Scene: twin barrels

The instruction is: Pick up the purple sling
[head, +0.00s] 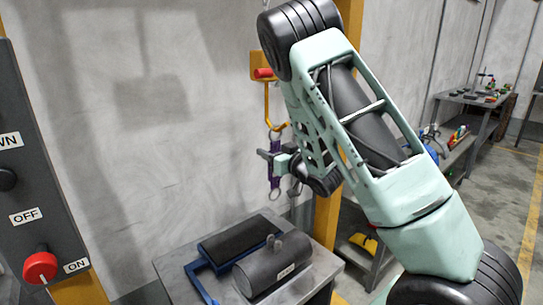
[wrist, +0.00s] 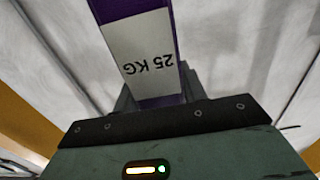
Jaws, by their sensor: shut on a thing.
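The purple sling (head: 274,180) hangs upright with a metal ring at its upper end, just under a yellow hook (head: 277,125). The ring appears to be around the hook, but I cannot tell for sure. My gripper (head: 269,155) is shut on the sling a little below the upper ring. In the wrist view the purple sling (wrist: 157,103) with its white "25 KG" label (wrist: 140,52) runs into the jaws of my gripper (wrist: 157,98). The fingertips are mostly hidden there.
A metal table (head: 210,288) below bears a dark barrel (head: 272,266) and a blue-framed black item (head: 235,240). A yellow post (head: 327,225) stands right of the sling. A control panel (head: 30,190) with a red knob is at left. A grey wall (head: 150,150) is behind.

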